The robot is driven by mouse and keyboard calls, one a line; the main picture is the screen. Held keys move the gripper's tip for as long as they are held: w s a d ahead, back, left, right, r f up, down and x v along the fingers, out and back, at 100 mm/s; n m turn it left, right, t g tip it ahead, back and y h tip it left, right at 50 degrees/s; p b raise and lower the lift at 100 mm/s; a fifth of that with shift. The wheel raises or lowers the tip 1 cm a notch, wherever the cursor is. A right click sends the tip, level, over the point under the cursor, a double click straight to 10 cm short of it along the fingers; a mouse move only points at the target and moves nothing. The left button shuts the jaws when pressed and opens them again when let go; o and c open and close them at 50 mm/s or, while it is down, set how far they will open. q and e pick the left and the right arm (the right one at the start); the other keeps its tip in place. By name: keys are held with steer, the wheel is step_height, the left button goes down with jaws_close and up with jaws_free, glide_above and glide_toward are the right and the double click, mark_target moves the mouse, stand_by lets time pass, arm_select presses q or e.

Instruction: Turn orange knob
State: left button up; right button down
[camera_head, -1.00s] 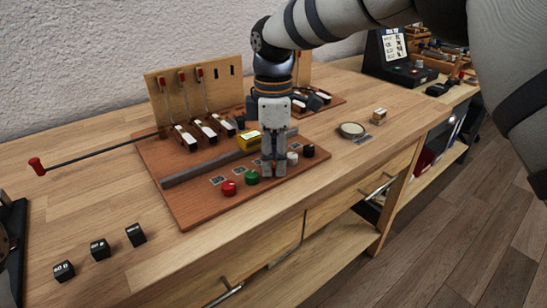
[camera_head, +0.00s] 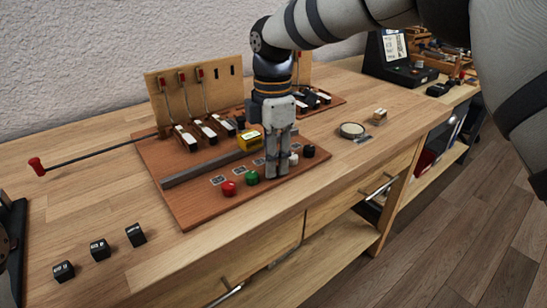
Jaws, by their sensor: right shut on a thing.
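My right gripper (camera_head: 276,174) points straight down over the front row of knobs on the reddish-brown board (camera_head: 202,208). Its fingers are shut at a spot in the row between the green knob (camera_head: 252,178) and the white knob (camera_head: 293,159). No orange shows; the fingers cover the knob at that spot, so its colour and turn angle are hidden. A red knob (camera_head: 229,189) stands left of the green one, and a black knob (camera_head: 309,151) is at the right end. My left gripper is not in view.
A grey rail (camera_head: 205,166) and a yellow block (camera_head: 249,141) lie behind the knobs. An upright wooden panel (camera_head: 160,95) with key levers stands at the back. Several black cubes (camera_head: 99,249) are at the front left. A round dish (camera_head: 352,130) sits to the right.

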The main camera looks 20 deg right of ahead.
steer(key=c, duration=1.7)
jaws_free()
step_height(320, 180, up, 12)
steer(key=shift+w, duration=0.15)
